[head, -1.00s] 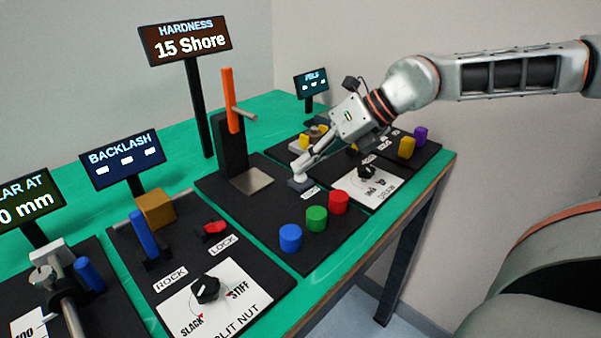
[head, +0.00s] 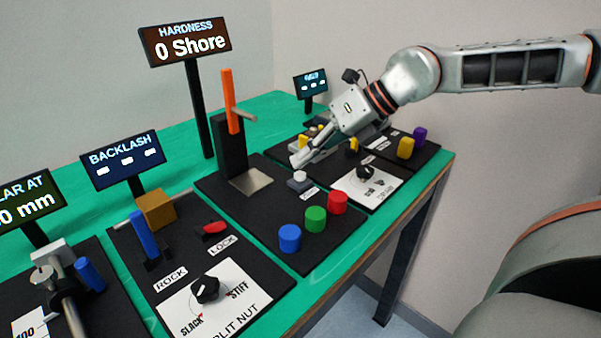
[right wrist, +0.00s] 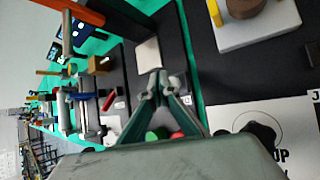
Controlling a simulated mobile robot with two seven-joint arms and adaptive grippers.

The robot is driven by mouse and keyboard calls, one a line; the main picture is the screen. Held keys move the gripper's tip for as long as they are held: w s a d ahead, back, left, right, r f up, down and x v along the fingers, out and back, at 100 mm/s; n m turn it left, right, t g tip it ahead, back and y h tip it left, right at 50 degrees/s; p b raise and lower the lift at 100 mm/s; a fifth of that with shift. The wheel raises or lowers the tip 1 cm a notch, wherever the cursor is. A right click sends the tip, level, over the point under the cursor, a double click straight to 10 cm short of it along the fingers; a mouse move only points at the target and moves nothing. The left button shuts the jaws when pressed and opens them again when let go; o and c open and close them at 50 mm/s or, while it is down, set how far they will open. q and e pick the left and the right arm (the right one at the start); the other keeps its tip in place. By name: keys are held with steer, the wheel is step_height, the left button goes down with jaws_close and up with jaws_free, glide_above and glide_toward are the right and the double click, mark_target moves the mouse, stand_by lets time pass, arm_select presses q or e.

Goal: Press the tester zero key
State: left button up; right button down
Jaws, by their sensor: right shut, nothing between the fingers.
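The hardness tester is a black base with a dark column, an orange lever (head: 231,100) and a pale metal plate (head: 251,181). Its display (head: 186,43) reads "0 Shore". The zero key (head: 299,179) is a small grey button on a dark block, beside a white label. My right gripper (head: 297,161) is shut and empty, a little above and behind the key, apart from it. In the right wrist view its fingertips (right wrist: 161,84) meet near the pale plate (right wrist: 148,57). My left gripper is not in view.
Blue (head: 289,238), green (head: 316,218) and red (head: 338,202) cylinders stand at the tester's front. A backlash station (head: 198,250) with a dial is to the left. Another dial panel (head: 381,184) and yellow (head: 406,148) and purple pieces are to the right.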

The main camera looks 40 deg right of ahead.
mark_target(304, 174)
steer(key=shift+r, duration=2.55)
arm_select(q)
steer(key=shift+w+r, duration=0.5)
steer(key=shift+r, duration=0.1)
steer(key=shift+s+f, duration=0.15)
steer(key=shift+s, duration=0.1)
